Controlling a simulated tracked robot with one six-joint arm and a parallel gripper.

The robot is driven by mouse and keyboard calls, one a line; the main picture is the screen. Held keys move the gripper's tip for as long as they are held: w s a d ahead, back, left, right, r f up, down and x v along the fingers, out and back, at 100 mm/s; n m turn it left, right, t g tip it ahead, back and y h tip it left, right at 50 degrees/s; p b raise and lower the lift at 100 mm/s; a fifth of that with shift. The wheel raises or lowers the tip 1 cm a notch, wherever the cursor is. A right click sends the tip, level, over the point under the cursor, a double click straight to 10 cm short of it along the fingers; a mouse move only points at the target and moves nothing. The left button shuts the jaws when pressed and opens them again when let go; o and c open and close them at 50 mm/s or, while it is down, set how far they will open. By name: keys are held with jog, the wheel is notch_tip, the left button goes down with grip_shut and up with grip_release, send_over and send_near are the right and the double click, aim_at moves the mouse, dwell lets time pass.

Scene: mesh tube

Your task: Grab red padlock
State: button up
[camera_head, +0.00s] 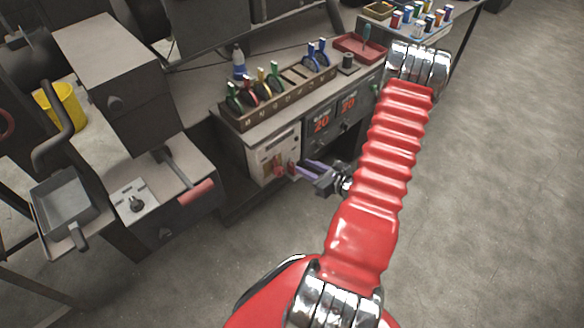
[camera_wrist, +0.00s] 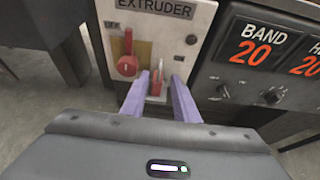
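The red padlock (camera_wrist: 155,88) hangs low on the front of the light EXTRUDER panel (camera_wrist: 172,22), just right of a red rotary switch (camera_wrist: 127,64). In the wrist view, my gripper (camera_wrist: 160,77) has its two purple fingers apart, one on each side of the padlock. The left finger looks very close to it, and a gap shows on the right. I cannot tell if either finger touches it. In the head view, my gripper (camera_head: 298,168) points left at the panel (camera_head: 262,152). The padlock is small and partly hidden there.
A dark panel (camera_wrist: 232,75) with a BAND 20 display and knobs stands right of the EXTRUDER panel. A rack (camera_head: 265,105) of coloured pliers sits on the bench above. A cabinet with a red-handled lever (camera_head: 195,192) is at left. The floor (camera_head: 490,200) at right is clear.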

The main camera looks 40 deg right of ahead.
aim_at(295, 163)
jog(key=shift+w+f, duration=0.15)
jog(key=shift+w, duration=0.15)
jog(key=shift+x, duration=2.6)
jog(key=shift+a, duration=0.1)
jog(key=shift+c, duration=0.5)
grip_shut()
